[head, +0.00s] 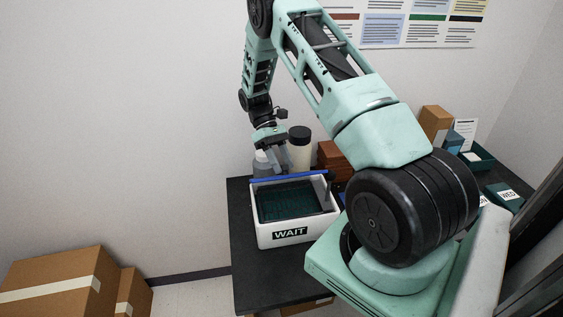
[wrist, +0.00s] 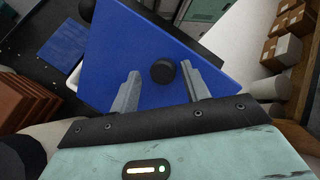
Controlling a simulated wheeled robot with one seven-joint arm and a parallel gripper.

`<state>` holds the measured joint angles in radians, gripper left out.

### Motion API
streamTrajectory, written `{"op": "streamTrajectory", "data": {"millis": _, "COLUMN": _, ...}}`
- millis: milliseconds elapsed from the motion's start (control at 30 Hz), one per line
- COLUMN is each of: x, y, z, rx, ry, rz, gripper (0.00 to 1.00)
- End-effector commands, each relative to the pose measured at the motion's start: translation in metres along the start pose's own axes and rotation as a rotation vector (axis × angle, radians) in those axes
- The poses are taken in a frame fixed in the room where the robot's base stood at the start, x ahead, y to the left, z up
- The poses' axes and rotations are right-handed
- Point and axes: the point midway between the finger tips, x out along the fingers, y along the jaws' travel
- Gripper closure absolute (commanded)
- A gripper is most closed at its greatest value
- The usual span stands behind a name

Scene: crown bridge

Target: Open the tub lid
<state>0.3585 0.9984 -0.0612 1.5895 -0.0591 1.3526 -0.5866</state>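The white tub (head: 290,236), labelled WAIT, stands on the dark table with its top uncovered and a dark green interior (head: 287,201) showing. Its blue lid (head: 290,179) is seen nearly edge-on along the tub's back rim, raised. In the wrist view the lid (wrist: 150,45) faces me as a large tilted blue panel with a round black knob (wrist: 163,72). My gripper (wrist: 160,82) is open, its two fingers apart with the knob showing between them and clear space on both sides. In the head view my gripper (head: 279,160) is just behind the lid.
Behind the tub stand a pale bottle with a black cap (head: 299,148) and brown blocks (head: 332,157). A tan box (head: 435,124) and a dark green tray (head: 479,160) are farther right. Cardboard boxes (head: 55,285) lie at the lower left.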

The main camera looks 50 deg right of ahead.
Motion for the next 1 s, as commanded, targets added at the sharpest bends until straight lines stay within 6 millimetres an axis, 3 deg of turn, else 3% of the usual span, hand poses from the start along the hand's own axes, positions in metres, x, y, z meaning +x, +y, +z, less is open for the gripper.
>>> {"op": "streamTrajectory", "data": {"millis": 267, "x": -0.011, "y": 0.001, "z": -0.002, "rx": -0.001, "ry": 0.001, "rz": 0.0, "gripper": 0.53}}
{"op": "streamTrajectory", "data": {"millis": 700, "x": -0.097, "y": 0.001, "z": -0.003, "rx": 0.0, "ry": 0.003, "rz": 0.002, "gripper": 0.53}}
{"op": "streamTrajectory", "data": {"millis": 1000, "x": -0.12, "y": 0.0, "z": 0.0, "rx": 0.0, "ry": 0.0, "rz": 0.0, "gripper": 0.53}}
